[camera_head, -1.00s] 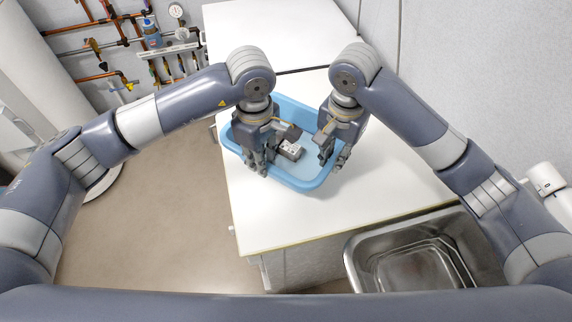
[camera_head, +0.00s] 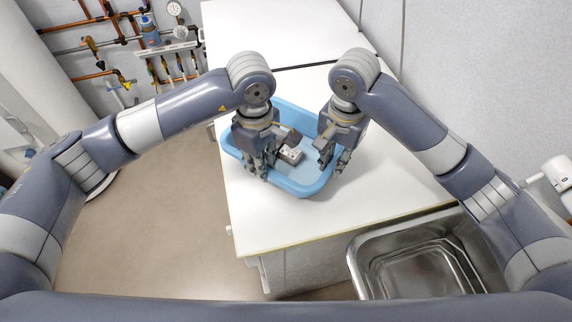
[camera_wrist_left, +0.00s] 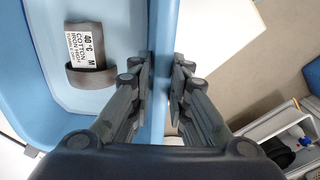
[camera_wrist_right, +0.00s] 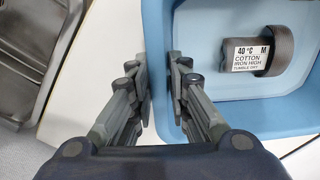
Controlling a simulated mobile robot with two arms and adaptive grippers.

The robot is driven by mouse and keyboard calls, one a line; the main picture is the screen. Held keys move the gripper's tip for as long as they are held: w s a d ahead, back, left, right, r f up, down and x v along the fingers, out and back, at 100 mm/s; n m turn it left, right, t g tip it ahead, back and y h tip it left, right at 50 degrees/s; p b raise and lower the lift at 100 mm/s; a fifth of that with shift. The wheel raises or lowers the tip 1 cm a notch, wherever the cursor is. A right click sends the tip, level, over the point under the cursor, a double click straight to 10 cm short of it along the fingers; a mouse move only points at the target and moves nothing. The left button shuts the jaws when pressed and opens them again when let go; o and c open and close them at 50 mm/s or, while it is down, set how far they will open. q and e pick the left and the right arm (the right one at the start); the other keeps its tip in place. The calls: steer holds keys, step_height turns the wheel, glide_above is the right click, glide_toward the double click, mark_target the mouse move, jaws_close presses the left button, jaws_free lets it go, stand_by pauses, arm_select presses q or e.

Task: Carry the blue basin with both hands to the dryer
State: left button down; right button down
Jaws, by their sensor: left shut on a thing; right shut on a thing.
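The blue basin (camera_head: 307,188) is a rectangular tub over the white counter; whether its base touches the counter is unclear. My left gripper (camera_head: 259,165) is shut on its left wall, and my right gripper (camera_head: 332,160) is shut on its right wall. In the left wrist view the wall (camera_wrist_left: 158,50) runs between the fingers. The right wrist view shows the fingers either side of the opposite wall (camera_wrist_right: 153,35). Inside lies a dark grey roll (camera_wrist_right: 284,50) with a white care label (camera_wrist_right: 247,53) reading 40 °C, cotton, M. I cannot identify the dryer.
The white counter (camera_head: 380,195) has bare space in front and right of the basin. A steel sink (camera_head: 425,265) lies at front right. A second white top (camera_head: 280,35) stands behind, past a dark gap. Pipes and valves (camera_head: 150,45) line the left wall; floor (camera_head: 170,220) is clear.

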arm_select(q)
steer(key=shift+a+f+b, duration=0.1)
steer(key=shift+f+b, duration=0.25)
steer(key=shift+f, duration=0.15)
arm_select(e)
steer(key=shift+d+f, duration=0.15)
steer(key=shift+f, duration=0.35)
arm_select(q)
steer(key=c, duration=1.5)
jaws_free()
arm_select(e)
steer(key=c, duration=1.5)
jaws_free()
arm_select(q)
steer(key=shift+s+r, duration=0.1)
arm_select(e)
steer(key=shift+r, duration=0.1)
arm_select(q)
step_height(320, 180, up, 12)
arm_select(e)
step_height(320, 180, up, 12)
steer(key=shift+f, duration=0.1)
